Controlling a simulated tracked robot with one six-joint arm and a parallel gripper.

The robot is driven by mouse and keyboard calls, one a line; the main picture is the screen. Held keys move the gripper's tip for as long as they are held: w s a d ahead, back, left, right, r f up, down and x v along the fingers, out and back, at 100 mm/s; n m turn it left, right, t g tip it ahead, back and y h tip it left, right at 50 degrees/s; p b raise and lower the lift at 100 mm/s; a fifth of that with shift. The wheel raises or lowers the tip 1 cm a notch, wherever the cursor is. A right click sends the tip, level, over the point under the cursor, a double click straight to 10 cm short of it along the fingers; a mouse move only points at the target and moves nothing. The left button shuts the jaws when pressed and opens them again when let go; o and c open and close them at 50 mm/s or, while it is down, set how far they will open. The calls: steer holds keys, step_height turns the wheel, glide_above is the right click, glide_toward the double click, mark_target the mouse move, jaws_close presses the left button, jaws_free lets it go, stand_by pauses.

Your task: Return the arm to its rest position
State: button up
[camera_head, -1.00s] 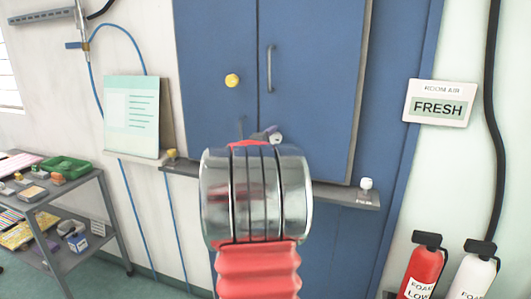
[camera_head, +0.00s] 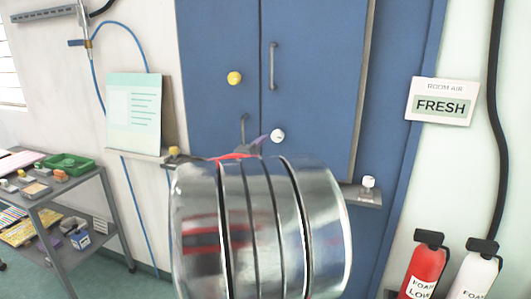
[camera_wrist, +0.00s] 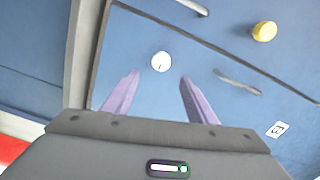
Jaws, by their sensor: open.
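My arm's shiny metal joint (camera_head: 260,230) fills the lower middle of the head view and hides most of my gripper. Part of a purple finger (camera_head: 261,139) shows just above it, in front of the blue cabinet (camera_head: 215,45). In the wrist view my gripper (camera_wrist: 160,75) has its two purple fingers apart with nothing between them. They point at the blue cabinet face, where a round white knob (camera_wrist: 161,62) shows beyond the fingertips. The same white knob (camera_head: 278,136) is right of the finger in the head view.
A yellow knob (camera_head: 234,78) and bar handle (camera_head: 272,65) are on the cabinet. A narrow shelf (camera_head: 362,195) crosses behind my arm. A grey cart (camera_head: 62,207) with small items stands left. Red (camera_head: 424,268) and white extinguishers (camera_head: 472,272) stand lower right.

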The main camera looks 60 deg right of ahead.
stand_by(0.6)
steer(key=w+a+f+n+t+y, duration=0.45)
steer(key=w+f+n, duration=0.2)
steer(key=f, duration=0.25)
steer(key=w+a+f+n+y, duration=0.25)
steer(key=a+n+y, duration=0.2)
steer(key=a, duration=0.45)
steer(key=w+a+f+n+y, duration=0.1)
steer(key=a+f+n+y, duration=0.3)
steer(key=a, duration=0.5)
steer(key=s+a+n+y, duration=0.1)
steer(key=s+a+n, duration=0.3)
steer(key=a, duration=0.7)
steer(key=s+a+r+n+g+y, duration=0.1)
steer(key=s+a+n, duration=0.4)
steer(key=a, duration=0.6)
steer(key=s+a+r+n+y, duration=0.1)
steer(key=s+a+n+y, duration=0.1)
steer(key=s+a+n, duration=0.2)
steer(key=a+n, duration=0.3)
steer(key=a, duration=0.4)
steer(key=shift+s+a+g+y, duration=0.15)
steer(key=shift+a+g+y, duration=0.2)
steer(key=shift+y, duration=0.05)
